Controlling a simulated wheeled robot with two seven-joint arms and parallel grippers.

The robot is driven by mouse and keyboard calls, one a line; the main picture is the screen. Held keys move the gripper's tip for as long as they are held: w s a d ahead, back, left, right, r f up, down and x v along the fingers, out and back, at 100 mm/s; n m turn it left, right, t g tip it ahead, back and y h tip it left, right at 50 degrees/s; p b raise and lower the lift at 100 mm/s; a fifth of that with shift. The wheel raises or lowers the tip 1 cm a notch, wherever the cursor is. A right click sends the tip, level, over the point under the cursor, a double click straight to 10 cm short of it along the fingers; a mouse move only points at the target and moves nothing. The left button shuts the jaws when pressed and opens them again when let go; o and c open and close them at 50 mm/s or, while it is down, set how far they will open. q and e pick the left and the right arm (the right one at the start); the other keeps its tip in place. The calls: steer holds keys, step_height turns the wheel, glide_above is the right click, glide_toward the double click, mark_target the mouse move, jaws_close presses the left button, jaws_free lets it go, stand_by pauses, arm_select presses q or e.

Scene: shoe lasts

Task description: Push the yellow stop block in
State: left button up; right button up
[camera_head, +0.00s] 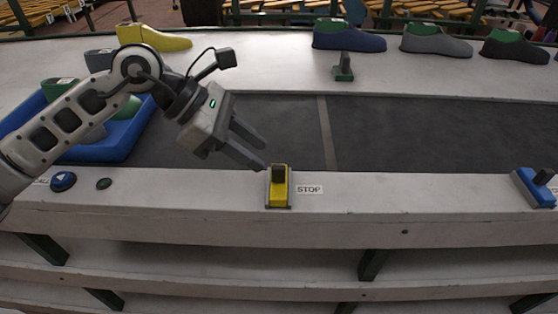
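The yellow stop block (279,194) sits on the white front ledge, in a dark holder, with a black knob on its upper end. A label reading STOP (309,189) is just right of it. My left gripper (264,157) comes in from the upper left, its two grey fingers pointing down and right. The fingertips are just above and left of the black knob. The fingers look a little apart with nothing between them. I cannot tell whether they touch the knob. My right gripper is not in view.
A dark belt (430,135) runs behind the ledge. A blue block (535,188) sits at the ledge's right end, and a blue button (63,181) at its left. A blue tray (112,143) lies under my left arm. Several shoe lasts stand along the back.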

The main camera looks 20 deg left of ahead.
mark_target(277, 167)
arm_select(q)
steer(key=x, duration=0.6)
steer(key=shift+w+d+f+p, duration=0.1)
steer(key=shift+d+f+p, duration=0.1)
steer(key=shift+p, duration=0.2)
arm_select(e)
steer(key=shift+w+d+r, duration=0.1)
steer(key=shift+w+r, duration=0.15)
arm_select(q)
steer(key=shift+r, duration=0.1)
